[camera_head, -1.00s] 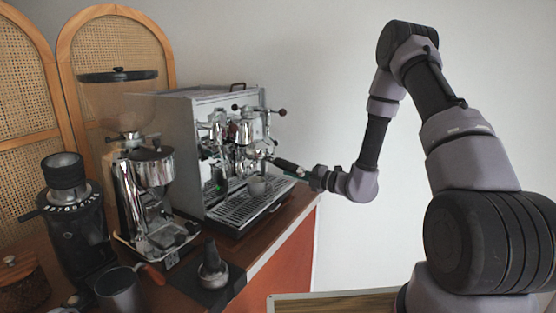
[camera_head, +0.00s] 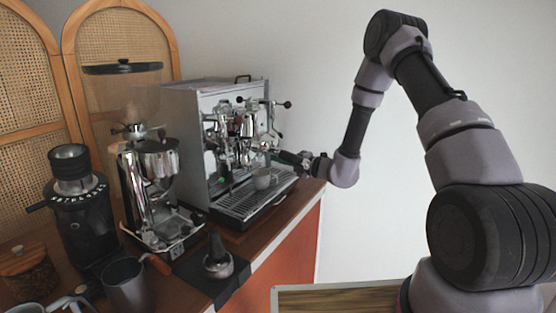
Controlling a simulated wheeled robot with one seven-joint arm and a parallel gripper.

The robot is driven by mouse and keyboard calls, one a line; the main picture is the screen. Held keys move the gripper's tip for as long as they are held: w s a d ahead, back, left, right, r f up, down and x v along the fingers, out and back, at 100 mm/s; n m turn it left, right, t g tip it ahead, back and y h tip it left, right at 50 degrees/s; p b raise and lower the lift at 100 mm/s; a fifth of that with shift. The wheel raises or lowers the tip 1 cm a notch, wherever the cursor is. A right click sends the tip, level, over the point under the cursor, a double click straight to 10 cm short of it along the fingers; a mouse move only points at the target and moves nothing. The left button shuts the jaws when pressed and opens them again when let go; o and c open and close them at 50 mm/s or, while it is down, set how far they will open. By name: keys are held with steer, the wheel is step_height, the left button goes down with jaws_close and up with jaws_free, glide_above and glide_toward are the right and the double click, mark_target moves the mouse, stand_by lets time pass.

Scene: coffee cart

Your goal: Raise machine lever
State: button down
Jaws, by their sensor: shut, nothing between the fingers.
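The chrome espresso machine (camera_head: 190,140) stands at the counter's right end. Knobbed rods show on its front, one ending in a dark knob (camera_head: 287,104) at the upper right and another in a knob (camera_head: 240,99); which one is the task's lever I cannot tell for sure. My gripper (camera_head: 298,157) is shut and empty at the right of the machine's front, below the upper-right knob. It overlaps a dark handle-like shape in the picture, so its fingertips and any contact are unclear.
A chrome grinder (camera_head: 153,190), a black grinder (camera_head: 78,215), a pitcher (camera_head: 126,285) and a tamper (camera_head: 217,262) stand to the left. Space right of the machine is open to the wall.

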steer(key=r, duration=0.6)
steer(key=shift+w+a+r, duration=0.1)
steer(key=shift+a+r, duration=0.05)
steer(key=shift+a, duration=0.2)
steer(key=shift+d+r, duration=0.25)
steer(key=shift+r, duration=0.8)
steer(key=s+a+f+v, duration=0.1)
steer(key=v, duration=0.9)
steer(key=shift+s, duration=0.2)
steer(key=shift+f, duration=0.15)
